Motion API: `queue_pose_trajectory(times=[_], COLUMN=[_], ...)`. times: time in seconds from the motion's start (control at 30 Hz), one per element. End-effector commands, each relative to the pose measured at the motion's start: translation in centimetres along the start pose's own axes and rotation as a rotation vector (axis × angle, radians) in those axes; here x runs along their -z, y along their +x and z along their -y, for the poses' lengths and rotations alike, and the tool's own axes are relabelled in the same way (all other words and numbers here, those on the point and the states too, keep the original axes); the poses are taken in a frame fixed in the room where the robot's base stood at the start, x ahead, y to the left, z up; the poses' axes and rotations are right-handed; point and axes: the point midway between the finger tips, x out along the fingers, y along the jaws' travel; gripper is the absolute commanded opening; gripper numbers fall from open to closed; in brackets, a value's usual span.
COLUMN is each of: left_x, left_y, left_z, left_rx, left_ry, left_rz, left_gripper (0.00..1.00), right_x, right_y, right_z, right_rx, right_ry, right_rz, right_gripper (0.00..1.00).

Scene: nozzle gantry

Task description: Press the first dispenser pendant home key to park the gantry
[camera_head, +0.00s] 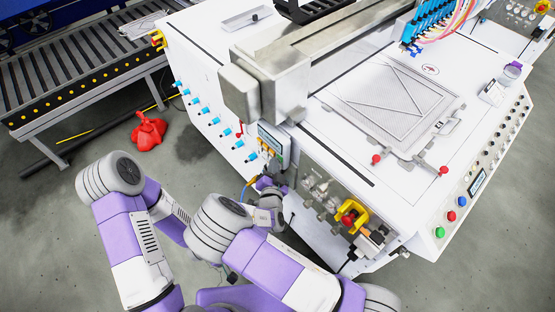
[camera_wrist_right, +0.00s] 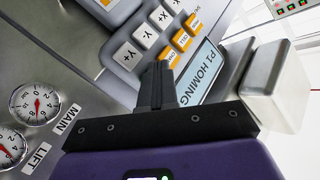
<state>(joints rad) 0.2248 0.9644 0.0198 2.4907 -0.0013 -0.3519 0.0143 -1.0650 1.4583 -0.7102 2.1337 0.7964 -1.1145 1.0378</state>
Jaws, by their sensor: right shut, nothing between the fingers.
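The dispenser pendant (camera_head: 271,143) hangs at the front corner of the white machine. My right gripper (camera_head: 267,182) is just below the pendant in the head view. In the wrist view, its shut, empty fingers (camera_wrist_right: 157,68) lie over the pendant face, tips beside the lowest visible orange key (camera_wrist_right: 168,56). I cannot tell whether they touch it; the fingers hide keys beneath. My left gripper is out of sight.
Two gauges (camera_wrist_right: 36,103) labelled MAIN and LIFT sit left of the pendant. A yellow-guarded red knob (camera_head: 350,216) and valve fittings are on the machine front, right of my right gripper. A red object (camera_head: 148,130) lies on the floor near the conveyor (camera_head: 77,70).

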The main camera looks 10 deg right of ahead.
Motion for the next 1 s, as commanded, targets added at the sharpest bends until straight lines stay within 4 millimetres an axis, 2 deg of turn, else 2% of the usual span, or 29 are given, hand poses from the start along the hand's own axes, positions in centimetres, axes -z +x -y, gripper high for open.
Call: queue_pose_trajectory(times=[0.4,1.0], left_x=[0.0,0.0], left_y=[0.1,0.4], left_z=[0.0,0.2], left_rx=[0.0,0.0], left_ry=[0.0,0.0], left_rz=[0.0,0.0], left_gripper=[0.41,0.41], right_x=[0.1,-0.9], right_y=[0.0,-1.3], right_z=[0.0,0.9], right_rx=[-0.001,0.0], right_ry=[0.0,0.0], right_rz=[-0.003,-0.001], right_gripper=[0.0,0.0])
